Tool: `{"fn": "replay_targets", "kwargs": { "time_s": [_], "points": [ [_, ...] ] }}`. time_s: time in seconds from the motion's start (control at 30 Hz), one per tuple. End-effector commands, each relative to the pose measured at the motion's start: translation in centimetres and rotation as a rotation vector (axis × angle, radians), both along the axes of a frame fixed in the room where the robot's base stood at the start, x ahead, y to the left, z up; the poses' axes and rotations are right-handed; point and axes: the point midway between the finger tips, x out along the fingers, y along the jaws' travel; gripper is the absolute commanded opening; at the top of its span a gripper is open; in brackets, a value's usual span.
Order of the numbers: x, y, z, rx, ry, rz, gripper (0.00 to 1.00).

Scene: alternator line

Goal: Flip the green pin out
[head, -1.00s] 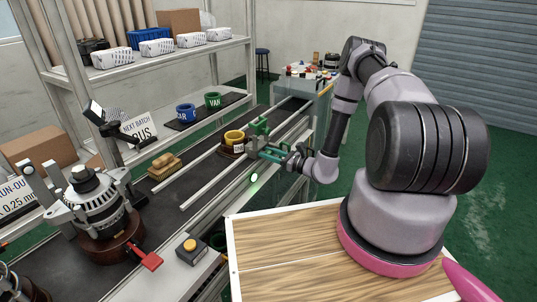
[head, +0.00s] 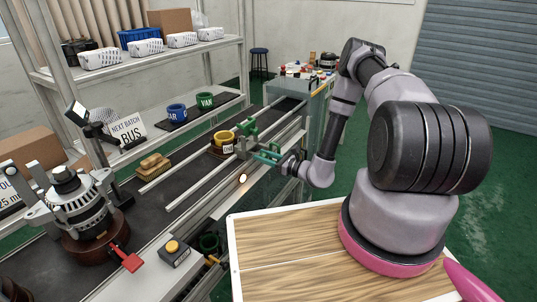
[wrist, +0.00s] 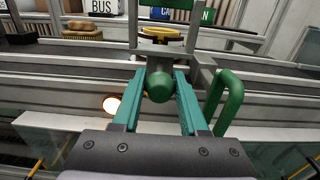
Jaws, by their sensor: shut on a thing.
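The green pin (wrist: 158,87) shows its rounded end in the wrist view, between the two teal fingers of my gripper (wrist: 159,92). The fingers are shut on it, one at each side. In the head view my gripper (head: 268,156) reaches from the right to the metal and green fitting (head: 247,132) at the conveyor's near rail. The pin itself is hard to make out there. A green bent handle (wrist: 230,100) stands just right of the fingers in the wrist view, apart from them.
A lit round lamp (head: 243,178) sits on the near rail below my gripper.

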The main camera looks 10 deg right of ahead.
Motion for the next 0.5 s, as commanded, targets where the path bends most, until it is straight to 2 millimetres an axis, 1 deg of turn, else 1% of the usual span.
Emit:
{"fn": "replay_targets", "kwargs": {
  "time_s": [0.1, 0.33, 0.37, 0.4, 0.43, 0.5],
  "points": [
    [-0.49, 0.70, -0.02, 0.000, 0.001, -0.001, 0.00],
    [-0.55, 0.64, -0.06, -0.002, 0.003, -0.001, 0.00],
    [-0.56, 0.63, -0.07, -0.002, 0.003, -0.001, 0.47],
    [-0.57, 0.62, -0.08, -0.002, 0.003, -0.001, 0.62],
    [-0.56, 0.62, -0.07, -0.002, 0.003, -0.001, 0.72],
    [-0.53, 0.65, -0.05, -0.001, 0.001, -0.001, 0.72]
  ]
}}
